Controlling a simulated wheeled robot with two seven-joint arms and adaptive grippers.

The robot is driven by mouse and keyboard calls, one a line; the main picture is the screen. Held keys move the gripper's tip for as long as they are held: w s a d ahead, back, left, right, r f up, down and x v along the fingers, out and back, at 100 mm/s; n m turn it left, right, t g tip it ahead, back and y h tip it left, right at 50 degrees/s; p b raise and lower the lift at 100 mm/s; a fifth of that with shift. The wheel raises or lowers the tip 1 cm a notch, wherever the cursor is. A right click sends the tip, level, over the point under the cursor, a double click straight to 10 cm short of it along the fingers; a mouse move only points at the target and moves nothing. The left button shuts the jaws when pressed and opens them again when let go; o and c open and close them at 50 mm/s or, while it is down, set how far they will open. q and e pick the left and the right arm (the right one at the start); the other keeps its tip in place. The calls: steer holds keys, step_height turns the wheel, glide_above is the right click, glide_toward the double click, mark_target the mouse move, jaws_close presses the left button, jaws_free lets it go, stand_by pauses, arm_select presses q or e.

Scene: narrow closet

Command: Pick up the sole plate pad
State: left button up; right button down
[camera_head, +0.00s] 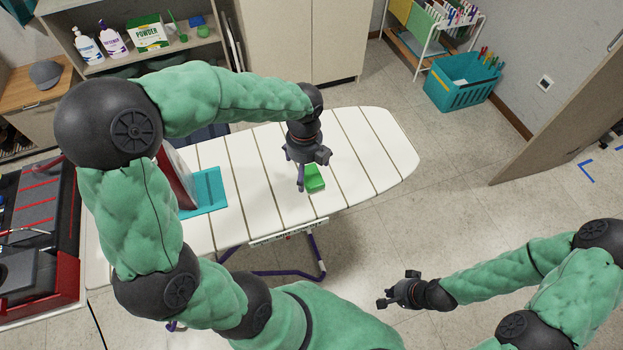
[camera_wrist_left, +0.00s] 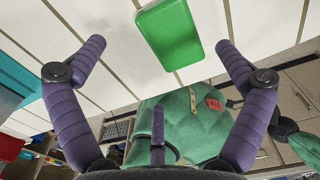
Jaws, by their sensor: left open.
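A small bright green rounded block (camera_head: 314,179) lies on the white slatted ironing board (camera_head: 378,150); it also shows in the left wrist view (camera_wrist_left: 170,34). A flat teal pad (camera_head: 208,190) lies further left on the board, partly under the upright iron-like object. I cannot tell for sure which of the two is the sole plate pad. My left gripper (camera_head: 308,176) is open just above the green block. In the left wrist view the block sits between its spread purple fingers (camera_wrist_left: 160,45), apart from both. My right gripper (camera_head: 393,290) is open and empty over the floor.
A red-and-grey upright object (camera_head: 178,177) stands beside the teal pad. A shelf with bottles and a powder box (camera_head: 148,33) is behind. A teal basket (camera_head: 462,82) and a drying rack stand at the back right. The board's right end is clear.

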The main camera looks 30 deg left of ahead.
mark_target(308, 177)
arm_select(q)
steer(key=f+b, duration=0.1)
steer(key=f, duration=0.2)
steer(key=f+b, duration=0.1)
steer(key=f, duration=0.1)
steer(key=shift+w+d+f+b, duration=0.1)
steer(key=shift+w+b, duration=0.2)
steer(key=shift+b, duration=0.05)
steer(key=c, duration=1)
